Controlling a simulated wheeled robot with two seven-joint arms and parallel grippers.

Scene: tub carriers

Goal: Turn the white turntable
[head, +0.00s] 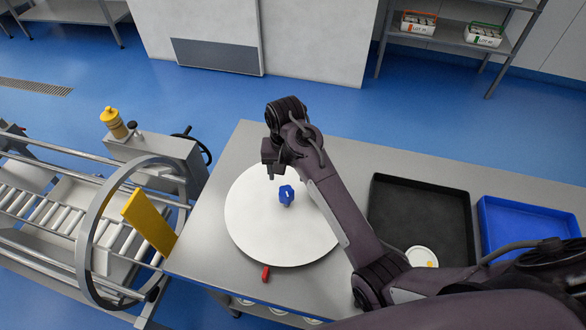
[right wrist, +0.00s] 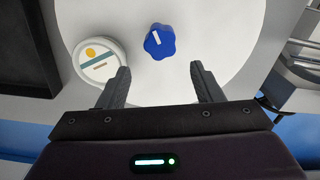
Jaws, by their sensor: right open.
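The white turntable (head: 262,235) is a flat round disc on the grey steel table. A blue lobed knob (head: 286,196) with a white mark sits on it and shows in the right wrist view (right wrist: 160,42). My right gripper (head: 272,172) points down over the far part of the disc. In the right wrist view its fingers (right wrist: 160,74) are apart with nothing between them, the knob just beyond their tips. A white tub (right wrist: 100,61) with a yellow dot and teal band is at the disc's edge, beside one finger; my arm seems to hide it in the head view. My left gripper is not visible.
A red piece (head: 265,273) lies at the disc's near edge. A black tray (head: 425,185) holds a round-lidded tub (head: 421,257); a blue tray (head: 530,228) is right of it. A roller conveyor with a metal ring (head: 92,240) and yellow plate (head: 148,222) stands left of the table.

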